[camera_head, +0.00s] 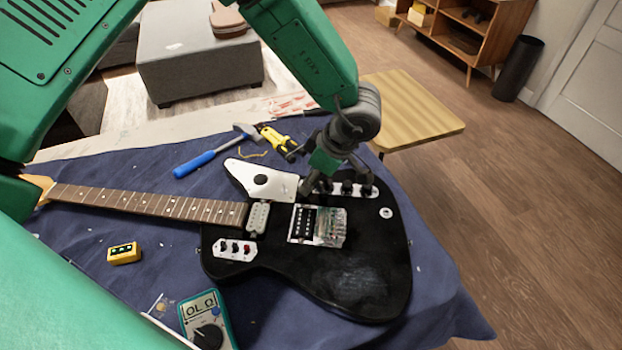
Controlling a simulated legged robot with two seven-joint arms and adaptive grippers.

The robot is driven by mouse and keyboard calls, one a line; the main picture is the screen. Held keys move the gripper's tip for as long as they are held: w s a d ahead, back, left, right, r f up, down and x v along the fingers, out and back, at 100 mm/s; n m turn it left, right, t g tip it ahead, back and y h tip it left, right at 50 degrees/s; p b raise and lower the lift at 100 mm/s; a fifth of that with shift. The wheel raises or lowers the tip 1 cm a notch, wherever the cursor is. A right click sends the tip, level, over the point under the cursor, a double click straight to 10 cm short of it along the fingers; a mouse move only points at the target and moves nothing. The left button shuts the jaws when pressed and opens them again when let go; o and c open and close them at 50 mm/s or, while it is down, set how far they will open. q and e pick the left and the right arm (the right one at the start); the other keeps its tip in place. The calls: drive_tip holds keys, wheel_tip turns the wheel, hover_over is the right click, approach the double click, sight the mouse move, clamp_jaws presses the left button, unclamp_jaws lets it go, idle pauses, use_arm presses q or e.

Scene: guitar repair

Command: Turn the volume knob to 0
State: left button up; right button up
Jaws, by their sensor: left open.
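A black electric guitar (345,280) lies on a blue cloth, its neck pointing left. A white control plate (372,193) on its far edge carries a row of dark knobs (347,187). Which one is the volume knob cannot be read from here. My left gripper (316,184) is open, pointing down at the left part of the knob row. It hides part of the row, and I cannot tell if its fingers touch a knob. My right gripper is not in view.
A blue-handled hammer (205,159) and a yellow tool (277,139) lie behind the guitar. A yellow box (124,253) and a multimeter (205,320) lie in front. The cloth (440,275) is clear right of the body.

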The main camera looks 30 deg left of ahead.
use_arm(q)
drive_tip(key=shift+a+f, duration=0.1)
drive_tip(key=shift+f, duration=0.15)
clamp_jaws()
drive_tip(key=shift+r, duration=0.1)
